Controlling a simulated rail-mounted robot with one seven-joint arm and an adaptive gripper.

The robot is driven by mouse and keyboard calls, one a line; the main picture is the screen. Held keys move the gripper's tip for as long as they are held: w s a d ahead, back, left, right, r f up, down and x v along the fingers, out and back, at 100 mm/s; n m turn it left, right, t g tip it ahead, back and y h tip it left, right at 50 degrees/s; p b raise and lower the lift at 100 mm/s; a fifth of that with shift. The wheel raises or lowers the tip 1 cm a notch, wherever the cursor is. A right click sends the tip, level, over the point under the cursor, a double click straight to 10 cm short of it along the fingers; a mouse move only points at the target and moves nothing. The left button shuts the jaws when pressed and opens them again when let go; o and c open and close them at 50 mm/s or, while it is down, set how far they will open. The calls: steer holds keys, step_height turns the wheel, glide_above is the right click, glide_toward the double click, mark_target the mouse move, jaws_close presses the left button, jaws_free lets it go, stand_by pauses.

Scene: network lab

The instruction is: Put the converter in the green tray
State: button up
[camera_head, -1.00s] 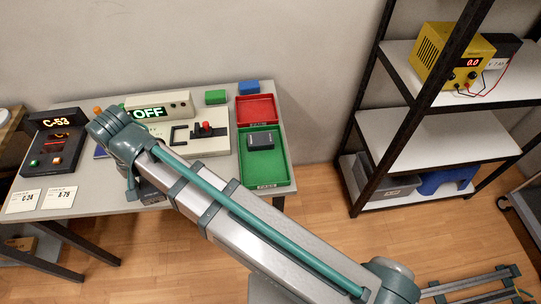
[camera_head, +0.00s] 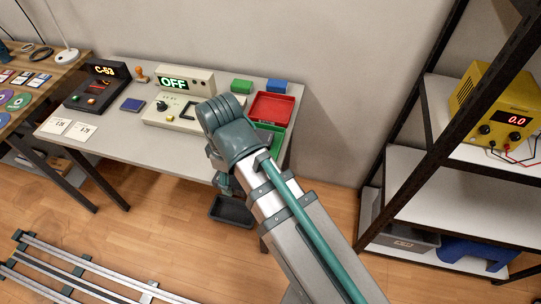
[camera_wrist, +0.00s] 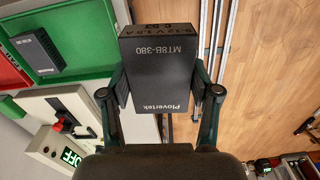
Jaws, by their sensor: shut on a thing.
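My gripper (camera_head: 225,186) is over the floor just off the table's front edge. In the wrist view its fingers (camera_wrist: 158,88) are shut on a black box, the converter (camera_wrist: 160,70), marked Plovertek MT8B-380. The green tray (camera_head: 277,137) is at the table's right end, partly hidden behind my arm in the head view. In the wrist view the green tray (camera_wrist: 88,50) is at upper left, apart from the held box. Another, smaller-looking black box (camera_wrist: 40,52) lies at the tray area there.
A red tray (camera_head: 272,107) is behind the green one. The OFF unit (camera_head: 186,84) stands left of the trays. A dark box shape (camera_head: 231,211) shows below my gripper; I cannot tell if it is the held box. A shelf rack (camera_head: 440,130) stands at right.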

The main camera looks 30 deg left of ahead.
steer(key=shift+a+n, duration=0.2)
steer(key=shift+n, duration=0.1)
steer(key=shift+w+a+f, duration=0.1)
steer(key=shift+w+a, duration=0.05)
steer(key=w+a+f, duration=0.1)
steer(key=w+f, duration=0.1)
steer(key=w, duration=0.2)
steer(key=w+a+f+p, duration=0.1)
steer(key=w+f, duration=0.2)
steer(key=w, duration=0.1)
steer(key=w+a+f+p, duration=0.1)
steer(key=w+f, duration=0.2)
steer(key=w, duration=0.1)
steer(key=shift+f, duration=0.1)
steer(key=shift+w+a+f, duration=0.15)
steer(key=shift+w+f, duration=0.2)
steer(key=shift+f, duration=0.2)
steer(key=shift+w+f+p, duration=0.2)
steer(key=shift+f+p, duration=0.45)
steer(key=shift+f, duration=1.1)
